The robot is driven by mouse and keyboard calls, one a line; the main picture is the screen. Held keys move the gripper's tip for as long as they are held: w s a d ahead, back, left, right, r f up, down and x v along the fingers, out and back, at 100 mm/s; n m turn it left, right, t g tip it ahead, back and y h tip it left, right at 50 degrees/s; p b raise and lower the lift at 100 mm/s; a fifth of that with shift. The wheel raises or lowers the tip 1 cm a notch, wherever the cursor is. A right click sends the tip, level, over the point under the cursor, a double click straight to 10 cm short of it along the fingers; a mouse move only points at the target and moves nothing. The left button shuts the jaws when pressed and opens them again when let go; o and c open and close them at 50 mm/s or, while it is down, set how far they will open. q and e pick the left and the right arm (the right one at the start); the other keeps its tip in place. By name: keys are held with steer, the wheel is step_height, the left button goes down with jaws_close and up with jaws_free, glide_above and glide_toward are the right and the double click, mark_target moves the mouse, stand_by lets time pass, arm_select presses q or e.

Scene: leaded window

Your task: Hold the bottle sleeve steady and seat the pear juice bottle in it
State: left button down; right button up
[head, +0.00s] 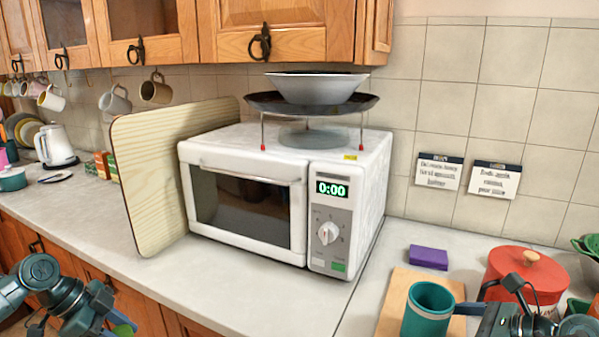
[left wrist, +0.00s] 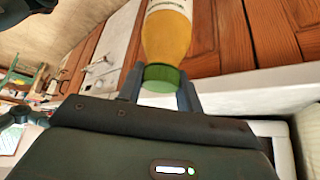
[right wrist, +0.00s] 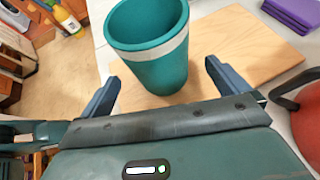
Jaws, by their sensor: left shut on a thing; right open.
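The bottle sleeve (head: 428,308) is a teal open-topped cylinder with a pale band. It stands upright on a wooden board and looks empty in the right wrist view (right wrist: 150,55). My right gripper (right wrist: 160,68) is open, with one finger to each side of the sleeve's near side; I cannot tell whether they touch it. My left gripper (left wrist: 160,92) is shut on the yellow pear juice bottle (left wrist: 167,35) at its green cap. In the head view only the green cap (head: 122,330) shows low at the left. The bottle also shows in the right wrist view (right wrist: 68,18), well away from the sleeve.
The wooden board (head: 392,300) lies on the counter. A red lidded pot (head: 520,278) stands close right of the sleeve, and a purple block (head: 428,257) lies behind. A microwave (head: 285,195) stands further back. The counter's front stretch left of the board is clear.

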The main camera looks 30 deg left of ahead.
arm_select(q)
step_height(320, 180, down, 2)
steer(key=shift+b, duration=1)
arm_select(e)
steer(key=x, duration=0.3)
steer(key=shift+a+f, duration=0.1)
arm_select(q)
steer(key=shift+f, duration=0.2)
arm_select(e)
steer(key=shift+w+a+f, duration=0.1)
steer(key=shift+w+a, duration=0.05)
steer(key=shift+a, duration=0.2)
steer(key=shift+c, duration=0.2)
steer(key=c, duration=0.9)
